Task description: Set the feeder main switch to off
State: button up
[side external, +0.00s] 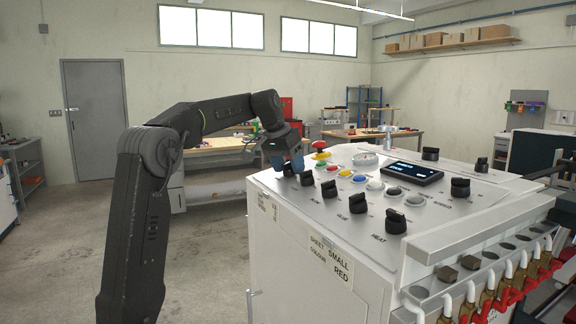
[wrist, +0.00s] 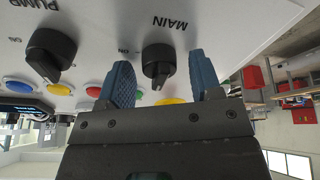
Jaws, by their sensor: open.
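The feeder main switch (wrist: 157,55) is a black rotary knob below the printed word MAIN in the wrist view, which shows the panel upside down. Its narrow grip points toward my gripper's body. A small ON mark is printed to its left; I see no OFF mark. My gripper (wrist: 160,68) is open, with one blue finger on each side of the knob. A gap shows between the knob and each finger. In the side external view my gripper (side external: 287,161) is low over the far left corner of the panel, and it partly hides the switch there.
The pump knob (wrist: 50,52) is beside the main switch. More black knobs (side external: 357,203), coloured buttons (side external: 345,173), a red mushroom button (side external: 320,145) and a dark display (side external: 412,173) crowd the sloping panel (side external: 300,205). Open floor lies left of the machine.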

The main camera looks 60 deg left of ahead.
jog(key=v, duration=1.3)
jog(key=shift+r, duration=0.4)
jog(key=shift+s, duration=0.1)
jog(key=shift+m, duration=0.8)
jog(key=d+f, duration=0.2)
jog(key=d, duration=0.3)
jog(key=s+d+f, duration=0.1)
jog(key=d+f, duration=0.1)
jog(key=d, duration=0.3)
jog(key=d+f, duration=0.3)
jog(key=d, duration=0.2)
jog(key=shift+s+d+f, duration=0.1)
jog(key=shift+s+d, duration=0.25)
jog(key=shift+d, duration=0.05)
jog(key=s+d+f+m, duration=0.1)
jog(key=s+d+f, duration=0.5)
jog(key=f, duration=0.3)
jog(key=s+d+f+m+t+h, duration=0.1)
jog(key=s+d+f+m, duration=0.1)
jog(key=s+d+f, duration=0.5)
notch_tip(320, 180, down, 3)
jog(key=shift+f, duration=0.2)
